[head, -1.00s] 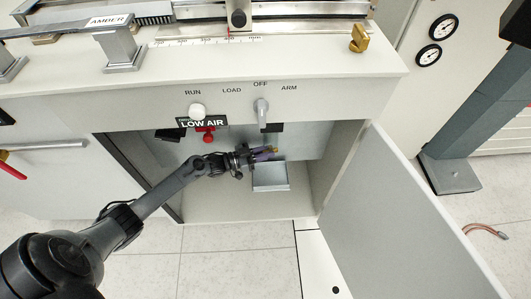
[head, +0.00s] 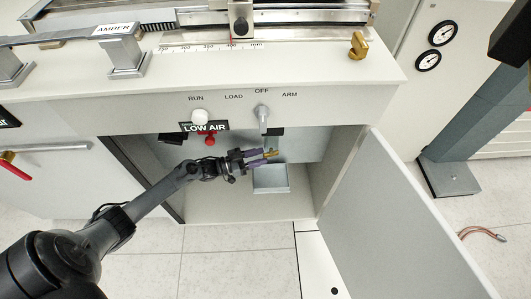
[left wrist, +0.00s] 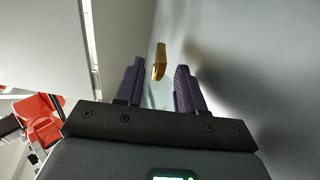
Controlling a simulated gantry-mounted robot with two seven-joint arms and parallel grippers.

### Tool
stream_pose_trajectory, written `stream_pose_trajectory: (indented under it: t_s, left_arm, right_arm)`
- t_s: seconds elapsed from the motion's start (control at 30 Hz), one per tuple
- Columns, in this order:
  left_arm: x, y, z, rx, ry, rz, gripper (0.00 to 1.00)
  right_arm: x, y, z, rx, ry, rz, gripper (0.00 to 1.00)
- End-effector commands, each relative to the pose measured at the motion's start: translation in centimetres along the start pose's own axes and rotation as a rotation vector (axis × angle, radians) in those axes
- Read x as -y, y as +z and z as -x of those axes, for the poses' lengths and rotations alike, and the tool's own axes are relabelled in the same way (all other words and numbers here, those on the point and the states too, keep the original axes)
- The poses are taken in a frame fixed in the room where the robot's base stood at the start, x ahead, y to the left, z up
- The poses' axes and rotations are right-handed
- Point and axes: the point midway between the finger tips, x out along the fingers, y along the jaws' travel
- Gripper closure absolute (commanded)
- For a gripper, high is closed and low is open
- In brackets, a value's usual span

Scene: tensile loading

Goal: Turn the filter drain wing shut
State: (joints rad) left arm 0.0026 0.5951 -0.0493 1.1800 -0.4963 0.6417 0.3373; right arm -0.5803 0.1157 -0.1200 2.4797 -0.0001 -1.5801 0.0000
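The brass-coloured drain wing (head: 271,153) is inside the open cabinet, above a grey tray. My left gripper (head: 262,159) has purple fingers and is at the wing's left side in the head view. The two fingers (left wrist: 159,80) are apart with nothing gripped. A pale, clear-looking part (left wrist: 157,96) shows below the wing. My right gripper is not in view.
A grey tray (head: 270,179) sits below the gripper. The cabinet door (head: 400,225) is open at the right.

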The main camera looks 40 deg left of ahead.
Motion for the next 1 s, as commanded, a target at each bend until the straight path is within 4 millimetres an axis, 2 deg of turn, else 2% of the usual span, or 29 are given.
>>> stream_pose_trajectory:
  t_s: [0.03, 0.2, 0.4, 0.6, 0.83, 1.0]
  left_arm:
    - [0.0, -0.3, 1.1, 0.005, -0.001, 0.000, 0.62]
    - [0.0, -0.3, 3.9, 0.003, -0.001, 0.001, 0.62]
    - [0.0, -0.2, 6.3, 0.001, 0.000, 0.000, 0.62]
    - [0.1, -0.1, 7.1, -0.001, 0.000, -0.001, 0.62]
    - [0.1, -0.1, 7.2, -0.001, 0.000, -0.001, 0.62]
    - [0.0, 0.0, 6.9, -0.002, -0.012, -0.009, 0.37]
  right_arm:
    - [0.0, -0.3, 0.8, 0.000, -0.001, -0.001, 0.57]
    - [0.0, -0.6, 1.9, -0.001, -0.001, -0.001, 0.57]
    - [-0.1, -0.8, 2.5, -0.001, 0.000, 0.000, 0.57]
    - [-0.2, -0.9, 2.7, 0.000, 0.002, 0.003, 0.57]
    - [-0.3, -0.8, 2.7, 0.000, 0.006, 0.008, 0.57]
    - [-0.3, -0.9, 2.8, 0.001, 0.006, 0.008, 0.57]
